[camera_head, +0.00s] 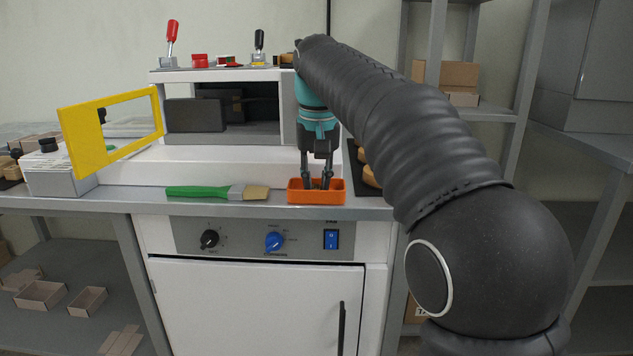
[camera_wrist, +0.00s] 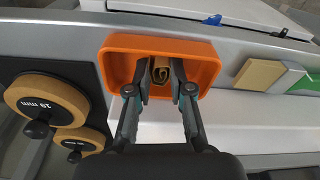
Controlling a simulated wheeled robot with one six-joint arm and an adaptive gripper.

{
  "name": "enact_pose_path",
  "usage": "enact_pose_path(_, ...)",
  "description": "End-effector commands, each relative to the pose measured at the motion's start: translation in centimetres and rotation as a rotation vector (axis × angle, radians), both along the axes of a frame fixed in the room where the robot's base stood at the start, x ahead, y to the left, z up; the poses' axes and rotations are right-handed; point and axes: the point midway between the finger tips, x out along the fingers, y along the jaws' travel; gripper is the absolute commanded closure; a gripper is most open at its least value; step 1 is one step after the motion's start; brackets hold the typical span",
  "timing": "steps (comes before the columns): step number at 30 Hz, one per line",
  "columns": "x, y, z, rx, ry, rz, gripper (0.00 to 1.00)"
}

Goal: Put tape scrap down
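The tape scrap is a small tan, curled piece (camera_wrist: 162,72) inside the orange tray (camera_wrist: 112,68), seen in the wrist view. The tray (camera_head: 316,198) sits at the front edge of the worktop in the head view, where its front wall hides the scrap. My gripper (camera_head: 317,184) points down into the tray. In the wrist view its two fingers (camera_wrist: 161,80) stand on either side of the scrap, a little apart from it. The gripper looks open. The scrap seems to lie at the tray's bottom.
A green-handled brush (camera_head: 205,192) lies left of the tray. Tan discs with black knobs (camera_wrist: 47,106) lie on the tray's other side. Behind stands a white machine with an open yellow-framed door (camera_head: 84,143). A control panel (camera_head: 265,239) is below the worktop edge.

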Motion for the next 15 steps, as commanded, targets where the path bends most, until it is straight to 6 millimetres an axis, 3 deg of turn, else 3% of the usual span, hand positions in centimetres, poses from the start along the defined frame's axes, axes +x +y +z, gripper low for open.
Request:
enact_pose_path(1,-0.01,0.0,-0.01,0.0,0.0,0.0,0.69)
enact_pose_path(3,0.0,0.0,0.0,0.0,0.0,0.0,0.54)
enact_pose_path(15,-0.02,0.0,0.76,0.0,-0.001,0.0,0.54)
